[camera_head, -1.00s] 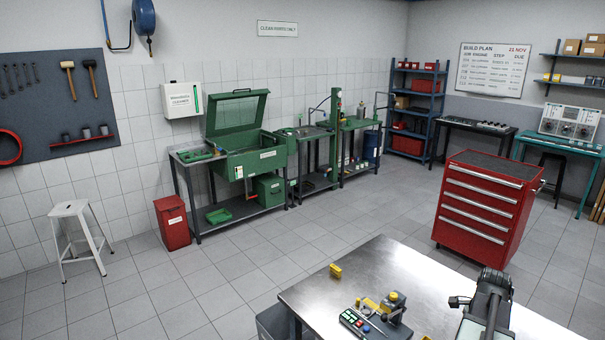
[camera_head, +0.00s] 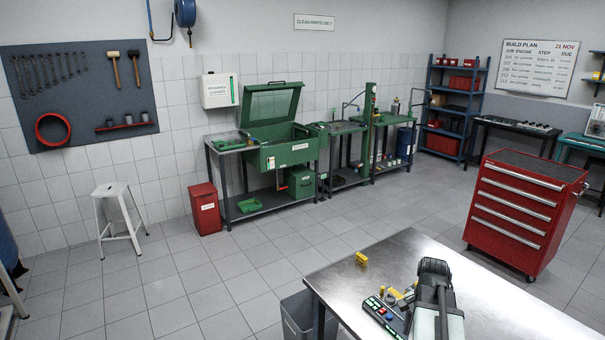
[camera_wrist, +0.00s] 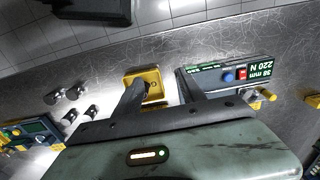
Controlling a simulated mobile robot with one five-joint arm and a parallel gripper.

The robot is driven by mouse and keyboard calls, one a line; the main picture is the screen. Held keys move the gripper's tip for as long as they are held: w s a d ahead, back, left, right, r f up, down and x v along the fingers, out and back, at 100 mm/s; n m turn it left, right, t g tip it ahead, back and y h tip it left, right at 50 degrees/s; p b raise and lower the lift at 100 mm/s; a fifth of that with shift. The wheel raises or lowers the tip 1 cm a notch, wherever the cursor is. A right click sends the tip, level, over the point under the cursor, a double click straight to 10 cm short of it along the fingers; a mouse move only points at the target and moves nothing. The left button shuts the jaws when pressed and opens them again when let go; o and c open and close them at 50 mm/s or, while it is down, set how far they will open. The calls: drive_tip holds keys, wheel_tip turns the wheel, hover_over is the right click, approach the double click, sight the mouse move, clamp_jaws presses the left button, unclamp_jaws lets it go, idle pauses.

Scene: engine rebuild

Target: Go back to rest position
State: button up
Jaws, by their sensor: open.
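My gripper (camera_wrist: 162,82) shows in the wrist view with its two dark fingers spread apart over the steel workbench. A yellow block with a round hole (camera_wrist: 153,82) appears between the fingertips; I see no grip on it. Beside the right finger is a dark unit with a lit display and blue and red buttons (camera_wrist: 228,75). In the head view my arm stands over the front of the steel workbench (camera_head: 400,256), and my fingertips are hidden there.
A small yellow block (camera_head: 361,259) sits near the workbench's left edge. A button unit (camera_head: 382,312) lies left of my arm. A grey bin (camera_head: 297,318) stands beside the bench. A red tool cabinet (camera_head: 522,210) stands behind it. Open tiled floor lies to the left.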

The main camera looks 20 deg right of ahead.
drive_tip(key=w+a+f+n+b, duration=0.1)
drive_tip(key=a+n, duration=0.3)
drive_tip(key=a, duration=0.7)
drive_tip(key=w+a+f+n+b, duration=0.2)
drive_tip(key=a+n, duration=0.3)
drive_tip(key=a, duration=0.6)
drive_tip(key=w+a+f+n+b, duration=0.1)
drive_tip(key=a+n, duration=0.4)
drive_tip(key=a, duration=0.6)
drive_tip(key=w+f, duration=0.1)
drive_tip(key=w, duration=0.1)
drive_tip(key=shift+w+f+b, duration=0.25)
drive_tip(key=shift+w+b, duration=0.1)
